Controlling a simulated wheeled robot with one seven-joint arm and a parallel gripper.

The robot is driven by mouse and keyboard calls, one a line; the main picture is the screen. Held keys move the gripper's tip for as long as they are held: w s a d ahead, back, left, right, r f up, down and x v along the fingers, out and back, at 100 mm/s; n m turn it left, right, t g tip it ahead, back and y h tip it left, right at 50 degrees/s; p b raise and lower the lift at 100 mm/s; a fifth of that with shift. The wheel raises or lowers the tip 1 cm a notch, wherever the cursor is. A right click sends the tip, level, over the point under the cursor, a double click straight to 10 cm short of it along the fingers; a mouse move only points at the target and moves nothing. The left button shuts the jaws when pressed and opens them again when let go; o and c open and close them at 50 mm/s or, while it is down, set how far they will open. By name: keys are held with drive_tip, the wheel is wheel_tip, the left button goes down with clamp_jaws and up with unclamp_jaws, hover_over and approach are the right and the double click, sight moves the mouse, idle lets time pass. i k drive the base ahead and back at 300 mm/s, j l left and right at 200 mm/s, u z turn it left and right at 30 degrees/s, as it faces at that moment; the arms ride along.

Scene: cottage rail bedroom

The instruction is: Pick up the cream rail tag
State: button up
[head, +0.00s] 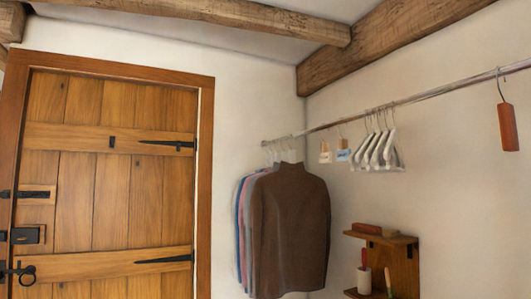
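Two small tags hang from the metal rail (420,97) in the head view, between the clothes and the hangers. The left one, a cream tag (325,154), has a darker mark across its lower part that is too small to read. The right one is a tag with blue on it (343,155), close beside the cream one. Both hang from thin hooks below the rail. My gripper is not in view.
Several clothes, with a brown sweater (290,230) in front, hang left of the tags. Several pale hangers (378,150) hang just right. A red-brown block (508,127) hangs at far right. A wooden wall shelf (405,260) stands below. A wooden door (110,180) is at left.

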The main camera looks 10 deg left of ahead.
sight(325, 156)
drive_tip(key=u, duration=0.2)
drive_tip(key=i+j+z, duration=0.1)
drive_tip(key=i+j, duration=0.3)
drive_tip(key=i+j+z, duration=0.15)
drive_tip(key=i+j, duration=0.2)
drive_tip(key=j, duration=0.25)
drive_tip(key=i+j+z, duration=0.1)
drive_tip(key=i+j, duration=0.25)
drive_tip(key=j, duration=0.2)
drive_tip(key=i+j+z, duration=0.15)
drive_tip(key=i+j, duration=0.15)
drive_tip(key=j, duration=0.25)
drive_tip(key=i+j+z, duration=0.1)
drive_tip(key=i+j, duration=0.2)
drive_tip(key=j, duration=0.3)
drive_tip(key=i+j+z, duration=0.1)
drive_tip(key=i+j, duration=0.15)
drive_tip(key=j, duration=0.4)
drive_tip(key=i+j+z, duration=0.15)
drive_tip(key=j, duration=0.5)
drive_tip(key=i+j+z, duration=0.1)
drive_tip(key=i+j, duration=0.2)
drive_tip(key=j, duration=0.4)
